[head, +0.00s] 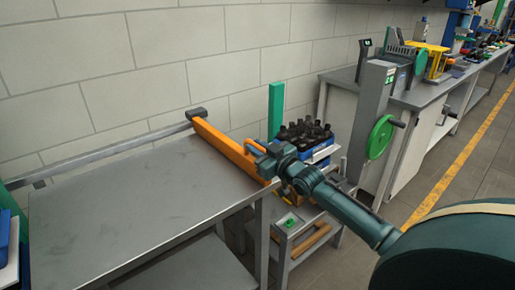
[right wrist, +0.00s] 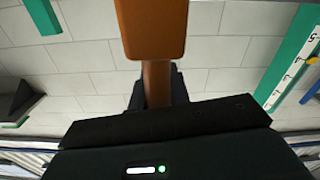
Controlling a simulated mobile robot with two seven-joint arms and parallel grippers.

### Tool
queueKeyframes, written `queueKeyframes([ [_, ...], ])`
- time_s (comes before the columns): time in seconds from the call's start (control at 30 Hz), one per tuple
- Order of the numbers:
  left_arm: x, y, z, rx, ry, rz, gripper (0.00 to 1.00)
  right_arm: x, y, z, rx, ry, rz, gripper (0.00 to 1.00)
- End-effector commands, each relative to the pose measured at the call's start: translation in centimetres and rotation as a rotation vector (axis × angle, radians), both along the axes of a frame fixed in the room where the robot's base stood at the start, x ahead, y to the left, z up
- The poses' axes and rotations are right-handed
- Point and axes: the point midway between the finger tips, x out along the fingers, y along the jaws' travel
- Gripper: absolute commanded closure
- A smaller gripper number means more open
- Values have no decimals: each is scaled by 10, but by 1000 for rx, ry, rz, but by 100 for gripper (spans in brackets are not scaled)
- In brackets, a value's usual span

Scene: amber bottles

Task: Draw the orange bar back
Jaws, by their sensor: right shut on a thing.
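The orange bar (head: 225,143) lies across the right end of the grey steel bench, its far end at a dark block (head: 196,113) on the wall-side rail. A small orange handle stands at its near end. My right gripper (head: 265,163) is at this near end and is shut on the bar's handle; its fingers are partly hidden. In the right wrist view an orange piece of the bar (right wrist: 151,28) fills the top middle, and its stem runs down behind my dark gripper body. My left gripper is not in view.
The bench top (head: 120,205) is bare. A metal rail (head: 100,157) runs along its wall side. Right of the bench are a blue crate (head: 320,153) of dark bottles, a low stand with a green button (head: 290,222), and a grey post with a green handwheel (head: 380,137).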

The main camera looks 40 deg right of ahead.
Motion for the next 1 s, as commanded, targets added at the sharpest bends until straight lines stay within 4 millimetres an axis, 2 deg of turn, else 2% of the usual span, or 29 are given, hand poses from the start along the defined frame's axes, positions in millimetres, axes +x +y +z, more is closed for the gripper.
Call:
queueKeyframes([
  [0.03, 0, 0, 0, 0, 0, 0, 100, 0, -5, 3, -9, -5, -7, 100],
  [0.27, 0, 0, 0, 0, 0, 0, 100, 1, -7, 4, -10, -5, -10, 100],
  [0.3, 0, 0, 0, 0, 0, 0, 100, 1, -7, 4, -11, -5, -11, 79],
  [0.5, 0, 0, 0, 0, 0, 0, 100, 1, -6, 3, -8, -4, -10, 62],
  [0.8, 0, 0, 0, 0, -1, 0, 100, -2, -4, 1, -4, -1, -6, 62],
  [1.0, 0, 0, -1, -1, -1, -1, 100, -23, -5, 0, -5, 2, -5, 62],
])
